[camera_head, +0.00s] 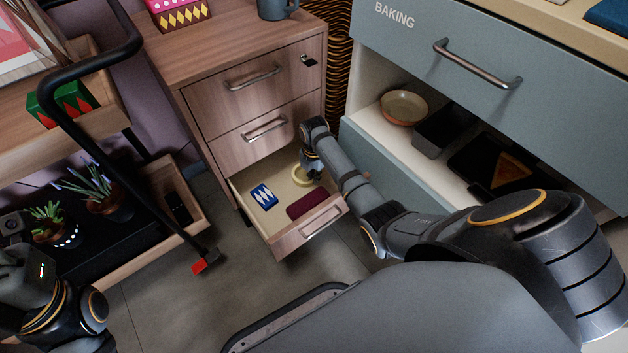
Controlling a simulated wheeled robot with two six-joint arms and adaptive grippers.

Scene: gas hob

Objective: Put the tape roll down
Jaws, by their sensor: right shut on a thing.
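The tape roll (301,176) is a pale yellow ring, seen low inside the open bottom drawer (318,220) of the wooden cabinet. My right gripper (309,170) reaches down into the drawer from the right and is shut on the tape roll. The fingers are small and dark here, and part of the roll is hidden by them. I cannot tell whether the roll touches the drawer floor. My left arm shows at the bottom left, but its gripper fingers are not in view.
A blue patterned box (263,196) and a dark red case (313,204) lie in the drawer near its front. A cart with plants (106,200) stands at the left.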

